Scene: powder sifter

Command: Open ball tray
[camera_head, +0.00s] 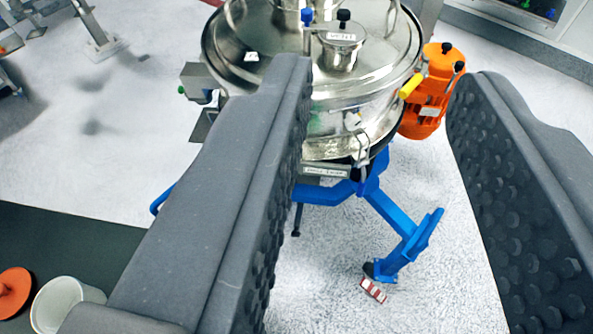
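The powder sifter (376,95) is a round, shiny steel drum on a blue frame (398,230). It shows top centre, ahead of my gripper. A small labelled plate (326,171) sits at its lower front rim, its text too small to read surely. Near it are a steel clamp (361,148) and a dark part below. I cannot tell for certain which part is the ball tray. My gripper (382,82) is open and empty, its two dark padded fingers wide apart. The left finger hides part of the sifter's left side. No finger is seen touching the sifter.
An orange motor (432,90) with a yellow part (411,86) stands at the sifter's right. A dark surface (75,250) at lower left bears a white cup (62,303) and an orange object (14,290).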

